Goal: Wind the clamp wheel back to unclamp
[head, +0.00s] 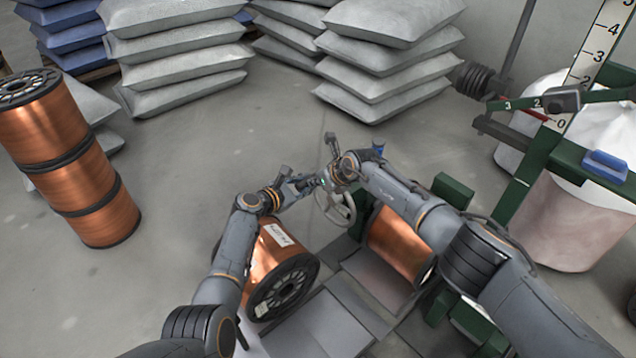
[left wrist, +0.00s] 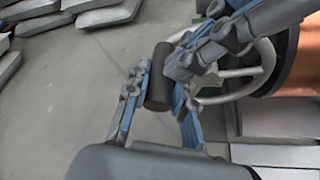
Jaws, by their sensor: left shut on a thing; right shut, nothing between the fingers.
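The clamp wheel (head: 350,206) is a pale spoked handwheel low in the middle of the head view, partly hidden by my arms. Its rim also shows in the left wrist view (left wrist: 264,62). My left gripper (head: 297,182) is beside the wheel. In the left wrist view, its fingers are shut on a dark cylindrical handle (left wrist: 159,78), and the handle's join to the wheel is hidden. My right gripper (head: 319,181) is shut and empty, close by my left one. It reaches in front of the wheel, near the handle, in the left wrist view (left wrist: 203,58); whether they touch is unclear.
One copper spool (head: 275,250) lies left of the wheel and another (head: 398,243) lies right of it by a green frame (head: 453,190). Stacked copper spools (head: 60,160) stand at left. Grey sacks (head: 385,50) are piled behind. Floor between is clear.

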